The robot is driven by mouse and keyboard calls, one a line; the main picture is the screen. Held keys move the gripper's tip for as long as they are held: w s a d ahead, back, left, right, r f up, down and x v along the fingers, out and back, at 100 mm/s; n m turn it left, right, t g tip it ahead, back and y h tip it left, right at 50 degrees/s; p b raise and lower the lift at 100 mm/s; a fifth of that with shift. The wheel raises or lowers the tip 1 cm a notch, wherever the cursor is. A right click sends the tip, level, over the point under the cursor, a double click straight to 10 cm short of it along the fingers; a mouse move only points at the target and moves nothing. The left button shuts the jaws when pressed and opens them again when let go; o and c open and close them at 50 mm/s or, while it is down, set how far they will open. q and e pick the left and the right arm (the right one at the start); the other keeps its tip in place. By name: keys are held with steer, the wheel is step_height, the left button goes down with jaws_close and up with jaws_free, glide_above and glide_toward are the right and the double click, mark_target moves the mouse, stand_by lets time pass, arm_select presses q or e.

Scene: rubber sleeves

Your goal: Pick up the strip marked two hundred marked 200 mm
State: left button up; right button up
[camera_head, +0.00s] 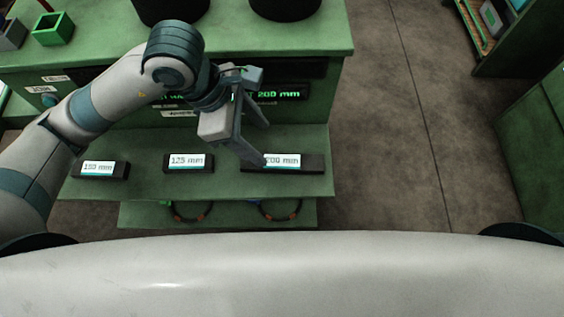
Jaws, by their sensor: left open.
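The strip marked 200 mm (312,164) is a dark bar with a white label. It lies on the right part of the green shelf (225,187). My left gripper (256,144) is open above the strip's left part, and one finger's tip overlaps the label's left edge in the picture. I cannot tell whether the finger touches the strip. The fingers hide a little of the strip. My right gripper is not in view.
A green display (278,95) behind the gripper reads 200 mm. Dark round objects (284,6) and a green open box (52,29) stand on the upper counter. Rings (281,211) show on a lower level. The floor at right is clear up to green furniture (545,130).

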arm_select(q)
steer(key=b+x, duration=0.2)
steer(key=x, duration=0.4)
steer(key=shift+d+f, duration=0.15)
steer(key=shift+f, duration=0.15)
steer(key=shift+d+f, duration=0.15)
steer(key=shift+f, duration=0.45)
steer(key=x, duration=0.1)
steer(key=b+x, duration=0.1)
steer(key=x, duration=0.1)
steer(key=shift+w+f+b, duration=0.15)
steer(key=shift+w+b, duration=0.15)
steer(key=shift+d+f, duration=0.1)
steer(key=shift+f, duration=0.3)
steer(key=shift+c, duration=0.6)
steer(key=c, duration=1)
